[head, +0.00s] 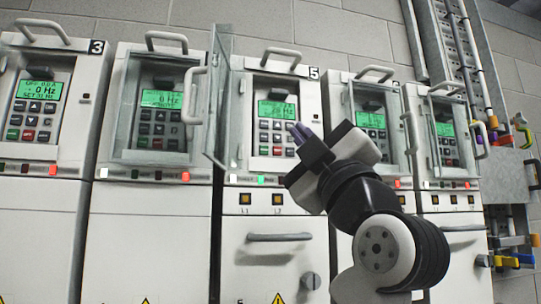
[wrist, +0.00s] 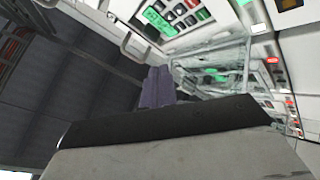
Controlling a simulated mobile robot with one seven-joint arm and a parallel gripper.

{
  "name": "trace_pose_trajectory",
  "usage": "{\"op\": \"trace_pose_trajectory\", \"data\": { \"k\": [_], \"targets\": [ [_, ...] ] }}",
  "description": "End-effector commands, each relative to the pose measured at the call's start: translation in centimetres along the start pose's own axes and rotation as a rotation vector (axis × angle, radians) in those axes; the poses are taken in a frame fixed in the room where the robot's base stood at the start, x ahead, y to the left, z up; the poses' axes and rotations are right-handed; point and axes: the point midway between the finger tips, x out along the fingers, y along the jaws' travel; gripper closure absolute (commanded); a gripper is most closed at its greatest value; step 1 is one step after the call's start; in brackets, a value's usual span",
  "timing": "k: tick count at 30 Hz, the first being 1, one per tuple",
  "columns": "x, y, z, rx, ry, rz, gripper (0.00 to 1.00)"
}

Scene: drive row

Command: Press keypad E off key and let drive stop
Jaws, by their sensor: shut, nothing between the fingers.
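The keypad (head: 277,137) in the cabinet marked 5 has a lit green screen (head: 277,109) and rows of small keys, with coloured keys in the bottom row. Its screen text is too small to read surely. No letter E is legible. My gripper (head: 299,131) is shut and empty, its purple fingertips in front of the keypad's right side in the head view. Whether they touch it cannot be told there. In the wrist view the shut fingers (wrist: 158,72) appear apart from the keypad (wrist: 180,14), which shows at the top with red and green keys.
The clear door (head: 219,100) of cabinet 5 stands open on the left. Neighbouring keypads sit behind clear covers, and red lamps (head: 185,176) glow there. Cabinet 5 shows a green lamp (head: 261,181). A drawer handle (head: 280,237) sticks out below. Coloured connectors hang at the right.

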Motion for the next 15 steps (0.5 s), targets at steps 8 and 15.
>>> {"op": "trace_pose_trajectory", "data": {
  "k": [8, 15],
  "targets": [
    [-0.01, 0.04, 0.01, 0.0, 0.0, 0.0, 1.0],
    [0.53, -0.27, 0.32, 0.003, 0.0, -0.001, 1.0]
  ]
}}
